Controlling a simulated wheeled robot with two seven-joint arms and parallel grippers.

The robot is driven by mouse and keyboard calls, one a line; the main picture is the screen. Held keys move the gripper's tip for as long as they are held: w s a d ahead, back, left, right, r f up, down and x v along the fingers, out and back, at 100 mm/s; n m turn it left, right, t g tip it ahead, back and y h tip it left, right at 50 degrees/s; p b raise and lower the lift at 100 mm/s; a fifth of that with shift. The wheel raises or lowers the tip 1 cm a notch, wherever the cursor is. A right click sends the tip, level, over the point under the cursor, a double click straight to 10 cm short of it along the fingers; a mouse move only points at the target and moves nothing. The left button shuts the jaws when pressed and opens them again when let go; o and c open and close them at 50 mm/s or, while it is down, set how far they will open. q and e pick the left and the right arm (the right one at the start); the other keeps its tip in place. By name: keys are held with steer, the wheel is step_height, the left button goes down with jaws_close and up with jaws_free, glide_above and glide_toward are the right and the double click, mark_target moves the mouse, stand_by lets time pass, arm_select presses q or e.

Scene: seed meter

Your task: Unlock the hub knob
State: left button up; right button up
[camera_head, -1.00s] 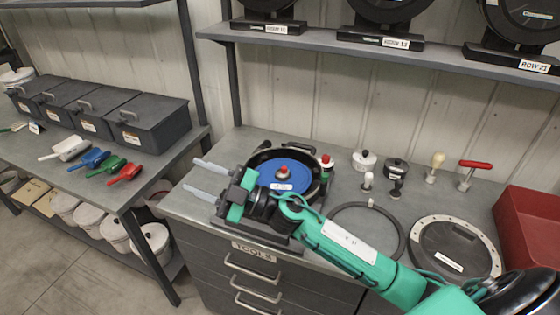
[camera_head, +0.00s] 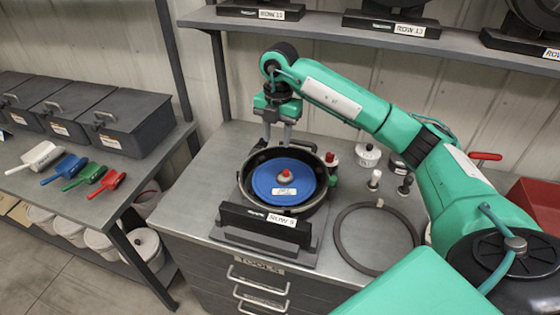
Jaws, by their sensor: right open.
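The hub knob (camera_head: 285,176) is a small red-topped knob on a pale base at the middle of the blue seed disc (camera_head: 268,182). The disc lies in the round black meter housing (camera_head: 246,200), which sits on a dark stand labelled ROW 9 (camera_head: 238,219). My right gripper (camera_head: 277,140) points down with its two grey fingers apart and empty. It is above and behind the disc, near the housing's far rim, and apart from the knob. The fingertips' exact height over the rim is hard to tell. My left gripper is out of view.
A dark ring (camera_head: 342,246) lies on the bench to the right. A red bin (camera_head: 537,203) is at the right. A shelf (camera_head: 330,32) runs above. Coloured scoops (camera_head: 85,178) lie on the left table.

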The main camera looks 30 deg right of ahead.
mark_target(286, 170)
steer(key=shift+m+h, duration=0.4)
steer(key=shift+h, duration=0.1)
steer(key=d+f+p, duration=0.1)
steer(key=f, duration=0.2)
steer(key=f+p, duration=0.1)
steer(key=f, duration=0.3)
steer(key=d+f+p, duration=0.1)
steer(key=f+p, duration=0.1)
steer(key=f, duration=0.2)
steer(key=shift+s+d+f, duration=0.15)
steer(key=shift+s+d, duration=0.15)
steer(key=shift+f, duration=0.7)
jaws_close()
